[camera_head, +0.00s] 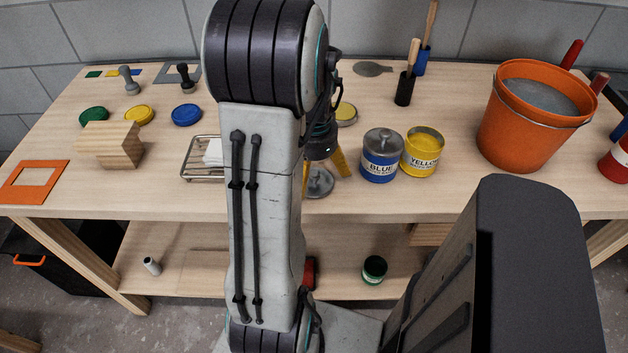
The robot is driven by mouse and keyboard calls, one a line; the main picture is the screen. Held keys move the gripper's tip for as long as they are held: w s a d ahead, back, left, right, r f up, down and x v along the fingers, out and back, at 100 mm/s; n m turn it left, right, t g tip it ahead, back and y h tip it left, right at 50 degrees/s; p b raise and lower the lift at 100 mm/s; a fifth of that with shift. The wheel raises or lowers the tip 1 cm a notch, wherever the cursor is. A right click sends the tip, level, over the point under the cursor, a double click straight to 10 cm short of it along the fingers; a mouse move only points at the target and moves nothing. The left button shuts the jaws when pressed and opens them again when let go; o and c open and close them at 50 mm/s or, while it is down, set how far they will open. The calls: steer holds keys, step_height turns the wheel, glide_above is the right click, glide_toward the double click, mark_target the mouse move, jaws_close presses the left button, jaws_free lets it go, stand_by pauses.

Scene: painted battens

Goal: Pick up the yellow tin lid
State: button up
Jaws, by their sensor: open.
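The yellow tin (422,152) stands right of the blue tin (381,156); its top shows yellow, with no knobbed lid on it. The blue tin wears a grey lid with a knob. A similar grey knobbed lid (319,184) lies on the bench at the front edge, left of the blue tin, partly hidden by my arm. My gripper (326,176) points down at this lid with its yellow fingers apart and empty. I cannot tell their exact height above it. A round yellow-topped piece (346,112) lies behind my gripper, partly hidden.
An orange bucket (529,122) stands at the right. A wire rack (202,172) lies left of my arm. Green, yellow (139,115) and blue discs and a wooden block (111,144) lie farther left.

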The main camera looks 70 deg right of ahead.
steer(key=shift+f, duration=0.6)
steer(key=c, duration=1)
